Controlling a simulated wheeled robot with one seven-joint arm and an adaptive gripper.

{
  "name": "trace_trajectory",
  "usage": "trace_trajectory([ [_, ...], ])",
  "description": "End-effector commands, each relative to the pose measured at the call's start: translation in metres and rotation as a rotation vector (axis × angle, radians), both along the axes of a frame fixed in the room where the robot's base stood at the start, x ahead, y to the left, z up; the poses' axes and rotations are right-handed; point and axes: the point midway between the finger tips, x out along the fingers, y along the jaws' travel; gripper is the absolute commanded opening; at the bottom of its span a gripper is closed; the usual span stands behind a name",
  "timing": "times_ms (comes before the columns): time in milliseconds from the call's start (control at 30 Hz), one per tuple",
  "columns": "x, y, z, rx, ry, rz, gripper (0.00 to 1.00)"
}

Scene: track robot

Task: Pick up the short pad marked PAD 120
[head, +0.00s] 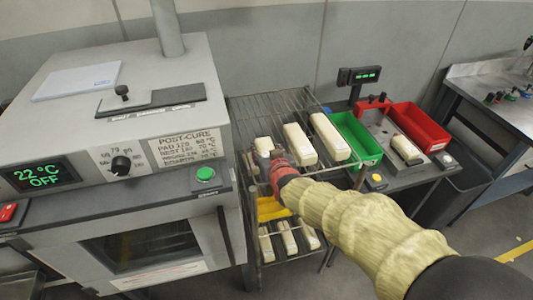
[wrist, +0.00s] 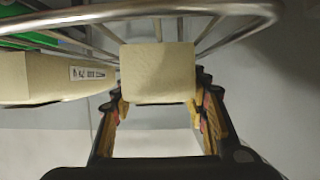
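A short cream pad (head: 264,147) lies at the left end of a row on the top shelf of a wire rack (head: 238,112). My gripper (head: 277,165) is at its near side in the head view. In the wrist view a cream block end (wrist: 158,72) fills the gap between the fingertips of my gripper (wrist: 160,98). The fingers stand well apart, one on each side of it; whether they touch it is unclear. No marking shows on that face. A neighbouring pad (wrist: 45,78) with a small label, too blurred to read, lies at left in the wrist view.
Two longer pads (head: 300,144) (head: 330,136) lie to the right on the top shelf. Several pads (head: 289,236) and a yellow item (head: 270,208) are lower down. An oven (head: 185,100) stands left; green (head: 357,137) and red (head: 412,121) bins are right. A rack rail (wrist: 160,12) crosses the wrist view.

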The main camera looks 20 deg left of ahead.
Motion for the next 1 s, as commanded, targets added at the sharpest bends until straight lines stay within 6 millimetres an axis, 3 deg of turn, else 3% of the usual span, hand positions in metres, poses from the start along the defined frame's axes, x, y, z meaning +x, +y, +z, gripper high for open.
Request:
trace_trajectory([
  [433, 0.0, 0.0, 0.0, 0.0, 0.0, 0.0, 0.17],
  [767, 0.0, 0.0, 0.003, 0.0, 0.0, 0.0, 0.17],
  [1000, 0.0, 0.0, 0.03, 0.001, -0.002, 0.0, 0.17],
])
